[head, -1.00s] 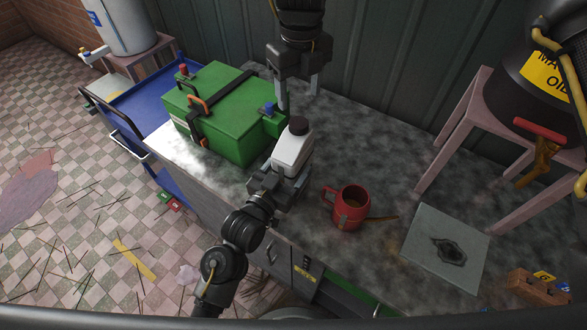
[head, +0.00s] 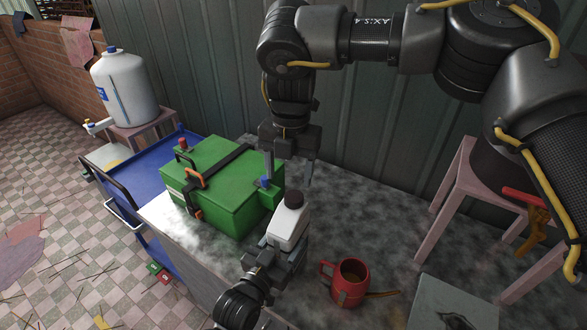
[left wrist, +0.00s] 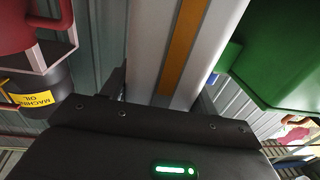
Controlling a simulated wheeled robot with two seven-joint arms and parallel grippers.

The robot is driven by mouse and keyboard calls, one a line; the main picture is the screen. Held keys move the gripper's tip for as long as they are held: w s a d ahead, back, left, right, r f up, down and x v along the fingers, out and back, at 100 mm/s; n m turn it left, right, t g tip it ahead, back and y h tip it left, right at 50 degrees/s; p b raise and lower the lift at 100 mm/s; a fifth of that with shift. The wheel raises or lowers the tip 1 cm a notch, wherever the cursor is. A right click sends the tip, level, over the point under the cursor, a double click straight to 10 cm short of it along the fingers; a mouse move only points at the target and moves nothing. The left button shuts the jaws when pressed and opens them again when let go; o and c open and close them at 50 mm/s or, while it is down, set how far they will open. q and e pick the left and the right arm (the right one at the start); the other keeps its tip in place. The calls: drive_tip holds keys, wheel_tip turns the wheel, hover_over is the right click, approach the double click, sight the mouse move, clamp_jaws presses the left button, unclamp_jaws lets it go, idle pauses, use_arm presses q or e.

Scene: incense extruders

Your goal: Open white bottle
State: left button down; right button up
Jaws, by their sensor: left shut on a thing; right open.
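The white bottle (head: 287,227) with a dark brown cap (head: 294,200) is near the middle of the head view, tilted slightly. My left gripper (head: 279,250) is shut on its lower body from the front. In the left wrist view the bottle's white side with an orange-brown stripe (left wrist: 183,45) fills the space between the fingers. My right gripper (head: 290,168) is open and empty, pointing down above and behind the cap, apart from it. The cap is on the bottle.
A green box (head: 222,205) with black straps stands left of the bottle, close to the right gripper. A red mug (head: 350,288) with a wooden stick stands to the right. A grey plate (head: 450,305) lies farther right. The counter behind the mug is clear.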

sight(294, 196)
drive_tip(key=m, duration=1.3)
drive_tip(key=shift+w+d+r, duration=0.15)
drive_tip(key=shift+r, duration=0.05)
drive_tip(key=m, duration=0.7)
drive_tip(key=shift+w+d+r, duration=0.1)
drive_tip(key=shift+d+r, duration=0.05)
drive_tip(key=shift+d, duration=0.1)
use_arm(q)
drive_tip(key=shift+f, duration=0.25)
use_arm(e)
drive_tip(key=m, duration=0.5)
drive_tip(key=shift+w+d+m, duration=0.1)
drive_tip(key=shift+m, duration=0.2)
drive_tip(key=shift+f, duration=4)
drive_tip(key=shift+c, duration=0.4)
drive_tip(key=c, duration=1)
